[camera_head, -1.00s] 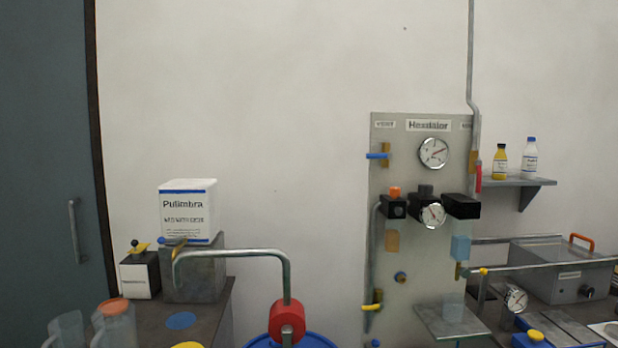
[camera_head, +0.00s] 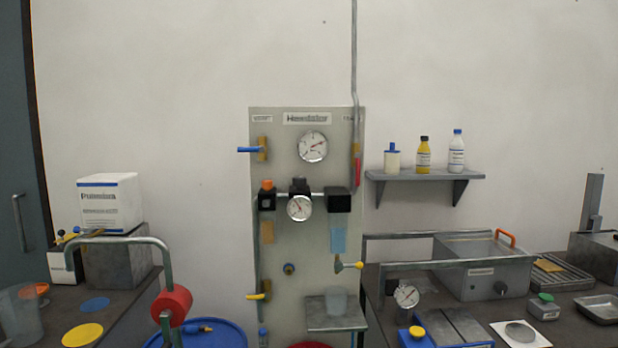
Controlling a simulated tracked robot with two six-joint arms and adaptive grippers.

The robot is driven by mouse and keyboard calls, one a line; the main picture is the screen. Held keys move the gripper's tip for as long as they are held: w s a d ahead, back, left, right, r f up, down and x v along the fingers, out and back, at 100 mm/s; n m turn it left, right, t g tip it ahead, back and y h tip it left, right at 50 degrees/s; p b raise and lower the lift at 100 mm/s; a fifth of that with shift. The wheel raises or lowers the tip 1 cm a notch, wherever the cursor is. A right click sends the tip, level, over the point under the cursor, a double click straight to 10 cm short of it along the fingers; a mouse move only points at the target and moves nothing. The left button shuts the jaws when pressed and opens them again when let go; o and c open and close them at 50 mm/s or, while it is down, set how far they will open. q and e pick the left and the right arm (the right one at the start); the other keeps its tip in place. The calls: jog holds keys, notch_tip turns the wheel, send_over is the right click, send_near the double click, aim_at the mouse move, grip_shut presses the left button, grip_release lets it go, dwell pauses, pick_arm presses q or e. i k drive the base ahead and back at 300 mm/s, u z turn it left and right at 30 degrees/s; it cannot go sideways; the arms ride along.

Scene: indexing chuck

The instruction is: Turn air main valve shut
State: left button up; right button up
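A grey wall panel (camera_head: 285,235) carries several valves. A red lever (camera_head: 357,166) hangs vertically, in line with the grey pipe (camera_head: 354,60) that comes down at the panel's right edge. A blue lever (camera_head: 248,150) points left, level, from a brass valve (camera_head: 263,148) at upper left. The labels are too small to tell which one is the air main. Neither gripper is in view.
Dial gauges (camera_head: 312,147) are on the panel. A shelf (camera_head: 425,175) with bottles is right of it. A right bench (camera_head: 575,310) holds a grey box (camera_head: 490,275).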

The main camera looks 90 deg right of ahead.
aim_at(357, 156)
jog(key=u, duration=1.2)
jog(key=i, duration=0.1)
jog(key=z, duration=3.55)
jog(key=k, duration=0.55)
jog(key=z, duration=0.3)
jog(key=i, duration=1.35)
jog(key=u, duration=0.35)
